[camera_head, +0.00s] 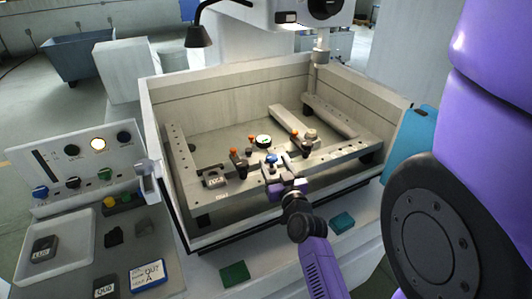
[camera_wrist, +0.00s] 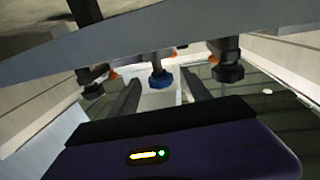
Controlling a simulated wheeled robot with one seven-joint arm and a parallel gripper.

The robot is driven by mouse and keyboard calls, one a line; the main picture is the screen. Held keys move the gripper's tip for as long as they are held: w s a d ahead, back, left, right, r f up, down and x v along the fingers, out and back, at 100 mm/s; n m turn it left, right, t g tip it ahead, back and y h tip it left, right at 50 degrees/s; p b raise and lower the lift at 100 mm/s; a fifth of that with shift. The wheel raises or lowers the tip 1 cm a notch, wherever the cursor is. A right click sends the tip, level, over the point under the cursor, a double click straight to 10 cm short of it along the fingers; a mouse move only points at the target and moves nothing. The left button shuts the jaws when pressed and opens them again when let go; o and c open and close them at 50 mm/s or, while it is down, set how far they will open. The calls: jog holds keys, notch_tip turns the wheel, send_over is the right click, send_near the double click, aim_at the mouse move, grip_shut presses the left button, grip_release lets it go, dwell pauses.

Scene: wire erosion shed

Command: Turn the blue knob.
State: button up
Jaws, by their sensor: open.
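A small blue knob (camera_head: 271,158) sits in the machine's work tank, on the near rail of the frame. In the wrist view the blue knob (camera_wrist: 161,79) shows between my two dark fingers, with gaps on both sides. My gripper (camera_head: 278,168) is open and close to this knob; whether it touches is unclear. A second blue knob (camera_head: 40,192) is on the control panel at the left, far from my gripper.
Clamps with orange tops and dark knobs stand left (camera_head: 235,158) and right (camera_head: 295,143) of the blue knob, close to my fingers. A round dial (camera_head: 263,141) lies behind. Tank walls (camera_head: 160,165) surround the frame. A white tray (camera_head: 85,258) is at the lower left.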

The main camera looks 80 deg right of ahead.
jog(key=p+x, duration=0.1)
jog(key=x, duration=0.4)
jog(key=shift+w+d, duration=0.2)
jog(key=shift+d, duration=0.15)
grip_shut()
